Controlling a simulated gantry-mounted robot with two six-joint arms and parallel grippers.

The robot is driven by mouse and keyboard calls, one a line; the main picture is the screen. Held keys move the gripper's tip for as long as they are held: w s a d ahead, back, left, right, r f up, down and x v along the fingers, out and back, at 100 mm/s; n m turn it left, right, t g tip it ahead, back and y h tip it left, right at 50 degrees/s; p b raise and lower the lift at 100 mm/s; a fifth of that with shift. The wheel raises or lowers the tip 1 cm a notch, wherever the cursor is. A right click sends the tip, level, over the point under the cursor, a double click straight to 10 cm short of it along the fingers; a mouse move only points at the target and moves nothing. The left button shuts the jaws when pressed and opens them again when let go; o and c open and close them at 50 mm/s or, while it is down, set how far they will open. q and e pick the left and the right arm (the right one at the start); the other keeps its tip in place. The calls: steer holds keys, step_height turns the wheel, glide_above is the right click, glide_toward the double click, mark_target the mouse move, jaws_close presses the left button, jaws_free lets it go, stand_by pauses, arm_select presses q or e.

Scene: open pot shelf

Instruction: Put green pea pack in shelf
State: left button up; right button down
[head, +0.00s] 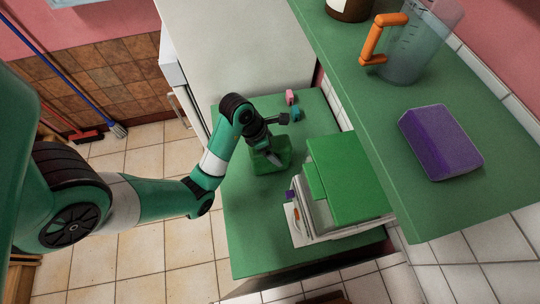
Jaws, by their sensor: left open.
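A green pack (262,165), which looks like the pea pack, sits on the green counter (245,235) in the middle of the view. My left gripper (271,155) is directly over it, pointing down, with its fingers open at the pack. The gripper partly hides the pack, and I cannot tell whether the fingers touch it. The green shelf (455,205) is at the upper right, above the counter. My right gripper is not in view.
A purple pack (440,142), a clear pitcher (418,50) with an orange handle and a dark jar (349,8) stand on the shelf. A stack of green-topped things (345,180) is beside the pack. Small pink (290,97) and teal (295,114) items lie behind.

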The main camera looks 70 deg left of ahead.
arm_select(q)
steer(key=shift+f, duration=0.25)
stand_by(0.3)
jaws_close()
stand_by(0.4)
